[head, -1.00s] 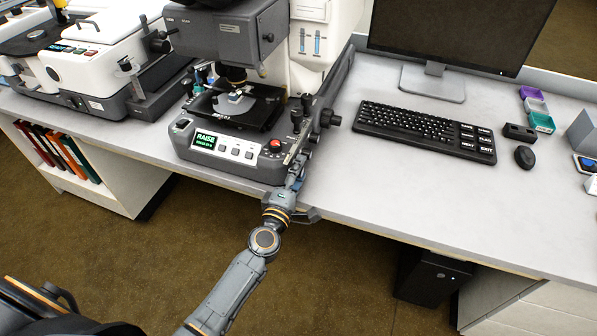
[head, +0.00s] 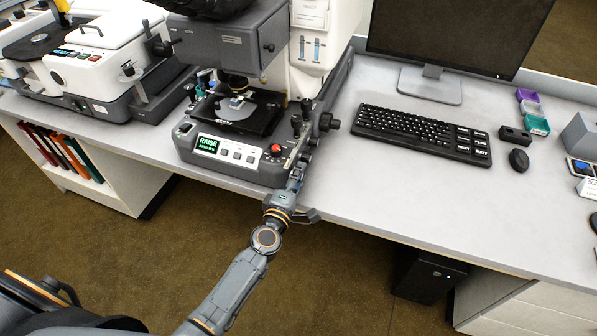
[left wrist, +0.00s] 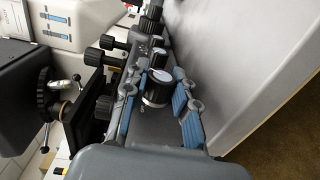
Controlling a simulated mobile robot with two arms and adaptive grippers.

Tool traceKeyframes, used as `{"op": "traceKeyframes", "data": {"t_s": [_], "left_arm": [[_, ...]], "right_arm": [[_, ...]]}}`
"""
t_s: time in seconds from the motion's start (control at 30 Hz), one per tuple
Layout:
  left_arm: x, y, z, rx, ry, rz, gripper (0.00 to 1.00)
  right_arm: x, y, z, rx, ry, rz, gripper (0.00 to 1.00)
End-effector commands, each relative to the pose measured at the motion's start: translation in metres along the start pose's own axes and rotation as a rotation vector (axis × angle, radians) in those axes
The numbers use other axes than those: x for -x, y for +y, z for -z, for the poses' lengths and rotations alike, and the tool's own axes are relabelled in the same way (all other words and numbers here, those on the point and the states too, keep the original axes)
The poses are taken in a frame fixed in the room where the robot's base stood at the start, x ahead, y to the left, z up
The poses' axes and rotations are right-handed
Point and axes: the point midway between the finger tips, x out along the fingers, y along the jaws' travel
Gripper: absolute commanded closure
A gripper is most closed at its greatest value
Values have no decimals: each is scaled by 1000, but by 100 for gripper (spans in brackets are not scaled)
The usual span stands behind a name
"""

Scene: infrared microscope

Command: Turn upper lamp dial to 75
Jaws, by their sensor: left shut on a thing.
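The microscope (head: 200,162) stands on the bench with a green display reading RAISE (head: 207,144). Black dials (head: 308,157) sit on its right side, near the front. My left gripper (head: 297,174) is at these dials, at the microscope's front right corner. In the left wrist view, my left gripper (left wrist: 158,80) has its blue-padded fingers on both sides of a black dial with a silver face (left wrist: 157,91) and is shut on it. Another silver-faced dial (left wrist: 160,58) lies just beyond. Dial markings are too small to read. My right gripper is not in view.
A keyboard (head: 420,133), mouse (head: 519,161) and monitor (head: 455,35) stand to the right. A white instrument (head: 95,65) stands to the left. The red knob (head: 276,150) and black side knobs (left wrist: 104,107) are close to my gripper.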

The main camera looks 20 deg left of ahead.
Motion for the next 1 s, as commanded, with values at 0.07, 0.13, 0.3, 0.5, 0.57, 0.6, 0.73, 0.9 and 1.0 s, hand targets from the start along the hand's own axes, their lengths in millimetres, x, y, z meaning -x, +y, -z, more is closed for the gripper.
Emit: {"op": "traceKeyframes", "data": {"t_s": [0.07, 0.13, 0.3, 0.5, 0.57, 0.6, 0.73, 0.9, 1.0], "left_arm": [[0, -1, 0, 2, 0, 0, 100], [0, -1, 0, 2, 0, 0, 68], [0, -1, 0, 1, 0, 0, 48], [0, 0, 0, 0, 0, -1, 48], [2, -1, 0, 0, 0, 0, 48], [4, -1, 0, 0, 0, 0, 48], [20, -2, 0, 1, 0, 1, 48], [57, -2, 0, -1, 0, 3, 48], [78, -2, 0, -2, -2, 3, 48]], "right_arm": [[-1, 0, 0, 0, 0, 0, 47], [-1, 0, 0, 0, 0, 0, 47], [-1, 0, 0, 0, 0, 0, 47], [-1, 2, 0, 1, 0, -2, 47], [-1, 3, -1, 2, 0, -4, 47], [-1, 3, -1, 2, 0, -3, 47], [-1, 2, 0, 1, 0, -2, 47], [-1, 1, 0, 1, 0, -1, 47], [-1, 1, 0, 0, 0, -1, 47]]}}
